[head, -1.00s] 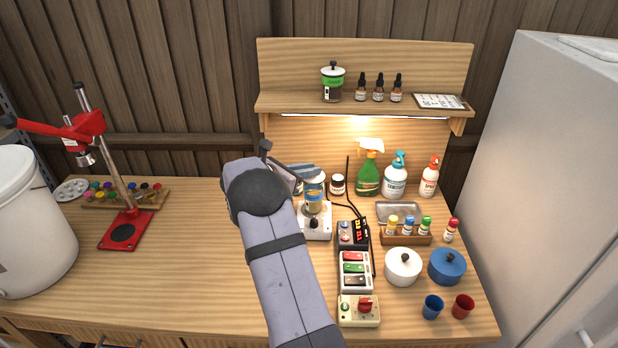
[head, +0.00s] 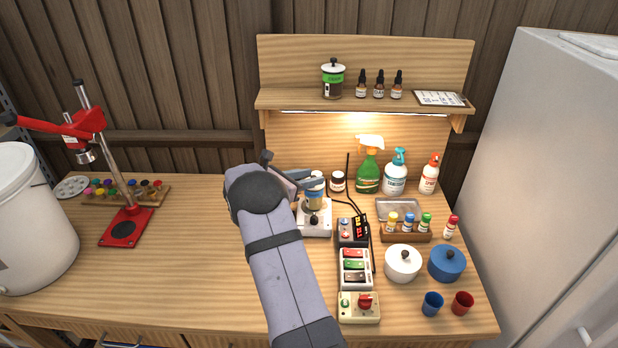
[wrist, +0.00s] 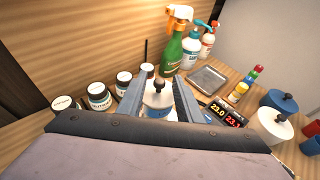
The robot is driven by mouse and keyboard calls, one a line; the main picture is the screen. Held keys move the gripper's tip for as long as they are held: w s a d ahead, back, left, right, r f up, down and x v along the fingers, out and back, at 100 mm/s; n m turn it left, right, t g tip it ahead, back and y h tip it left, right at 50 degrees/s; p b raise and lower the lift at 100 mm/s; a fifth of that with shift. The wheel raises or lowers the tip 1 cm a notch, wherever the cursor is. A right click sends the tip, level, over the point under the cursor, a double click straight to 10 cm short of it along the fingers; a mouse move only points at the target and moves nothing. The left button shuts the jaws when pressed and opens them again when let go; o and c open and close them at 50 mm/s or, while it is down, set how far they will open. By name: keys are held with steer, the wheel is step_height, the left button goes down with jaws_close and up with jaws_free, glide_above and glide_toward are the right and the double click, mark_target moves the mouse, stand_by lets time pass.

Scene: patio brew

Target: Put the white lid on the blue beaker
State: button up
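A blue-banded beaker (head: 315,198) with yellowish contents stands upright on a white stirrer base. In the wrist view a white lid (wrist: 158,98) with a dark knob is over the beaker's top. A blue band shows just under the lid; I cannot tell whether the lid is seated. My gripper (head: 312,180) is at the beaker's top. In the wrist view my gripper (wrist: 159,82) has its fingers spread on either side of the lid, with clear space around the knob. The fingers hide the beaker's rim in the head view.
Controllers (head: 353,231) and cables stand right of the stirrer (head: 314,226). A white pot (head: 403,266), a blue pot (head: 446,266), a blue cup (head: 432,304) and a red cup (head: 462,304) are at front right. Spray bottles (head: 368,176) and jars stand behind.

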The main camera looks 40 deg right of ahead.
steer(key=shift+r, duration=0.1)
steer(key=shift+r+p, duration=0.55)
steer(key=b+v, duration=0.4)
steer(key=v, duration=0.8)
steer(key=shift+f, duration=0.2)
steer(key=s+a+f+m+y, duration=0.4)
steer(key=s+a+m, duration=0.2)
steer(key=s+a, duration=0.2)
steer(key=s+a+f+m+y, duration=0.4)
steer(key=s+a, duration=0.5)
steer(key=a, duration=0.3)
steer(key=s+a+f+m+y, duration=0.4)
steer(key=s+a+m+y, duration=0.2)
steer(key=s+a+m, duration=0.2)
steer(key=shift+s+a+f, duration=0.15)
steer(key=shift+a, duration=0.75)
